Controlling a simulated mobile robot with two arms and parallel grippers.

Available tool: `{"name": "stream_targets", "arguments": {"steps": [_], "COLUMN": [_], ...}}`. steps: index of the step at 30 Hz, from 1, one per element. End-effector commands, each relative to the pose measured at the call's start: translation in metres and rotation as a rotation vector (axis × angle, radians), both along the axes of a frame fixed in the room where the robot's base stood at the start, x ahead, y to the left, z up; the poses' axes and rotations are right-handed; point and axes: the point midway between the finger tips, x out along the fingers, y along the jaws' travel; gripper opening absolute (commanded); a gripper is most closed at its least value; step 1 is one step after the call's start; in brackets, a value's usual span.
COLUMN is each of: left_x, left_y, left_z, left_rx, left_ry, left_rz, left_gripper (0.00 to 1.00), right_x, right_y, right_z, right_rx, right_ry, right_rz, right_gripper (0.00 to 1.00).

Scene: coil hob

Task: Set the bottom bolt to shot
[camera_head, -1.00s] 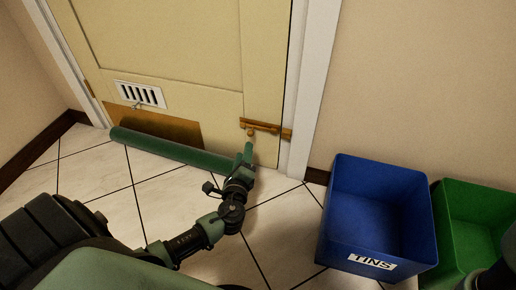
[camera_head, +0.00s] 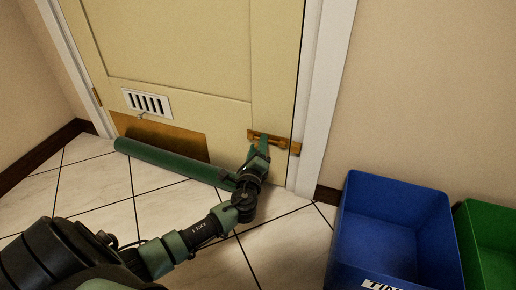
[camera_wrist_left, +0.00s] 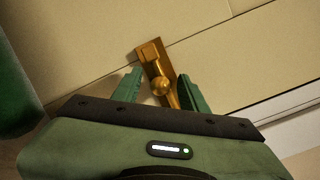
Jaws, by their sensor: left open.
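The bottom bolt (camera_head: 284,146) is a brass-coloured bar low on the cream door (camera_head: 200,45), near its right edge by the white frame. My left gripper (camera_head: 262,146) is at the bolt, its fingers partly covering it. In the left wrist view the bolt (camera_wrist_left: 153,54) runs between my left gripper's (camera_wrist_left: 160,88) two green fingers. Its round knob (camera_wrist_left: 161,85) sits between the fingertips. The fingers stand apart, with a gap showing on the knob's left side. Whether the bolt's end enters the frame is too small to tell. My right gripper is not in view.
A green draught roll (camera_head: 170,162) lies on the tiled floor along the door's foot. A blue bin (camera_head: 395,225) marked for tins and a green bin (camera_head: 490,240) stand at the right. A white vent (camera_head: 147,103) is on the door.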

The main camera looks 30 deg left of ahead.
Motion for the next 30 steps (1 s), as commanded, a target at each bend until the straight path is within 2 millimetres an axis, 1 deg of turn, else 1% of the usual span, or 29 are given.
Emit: {"name": "stream_targets", "arguments": {"steps": [3,4,5,6,8,9,30], "left_x": [-0.0001,-0.0001,-0.0002,-0.0002,-0.0002,-0.0002,-0.0006], "left_y": [0.0001,0.0001,0.0001,0.0000,0.0000,0.0000,-0.0001], "left_z": [0.0003,0.0003,0.0003,0.0002,0.0002,0.0002,-0.0005], "left_rx": [0.000,0.000,0.000,0.000,0.000,0.000,-0.001], "left_ry": [0.000,0.000,0.000,0.000,0.000,0.000,0.002], "left_rz": [0.000,0.000,0.000,0.000,0.000,0.000,0.001], "left_gripper": [0.43,0.40,0.32,0.21,0.04,0.00,0.00], "right_x": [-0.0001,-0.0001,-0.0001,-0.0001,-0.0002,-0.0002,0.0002], "right_y": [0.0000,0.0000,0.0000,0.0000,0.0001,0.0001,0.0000], "right_z": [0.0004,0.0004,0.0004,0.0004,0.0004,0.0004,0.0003], "right_rx": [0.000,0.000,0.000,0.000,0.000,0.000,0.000], "right_ry": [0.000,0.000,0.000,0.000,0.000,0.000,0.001], "right_rz": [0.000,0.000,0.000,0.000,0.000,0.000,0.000], "right_gripper": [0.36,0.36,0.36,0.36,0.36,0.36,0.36]}}
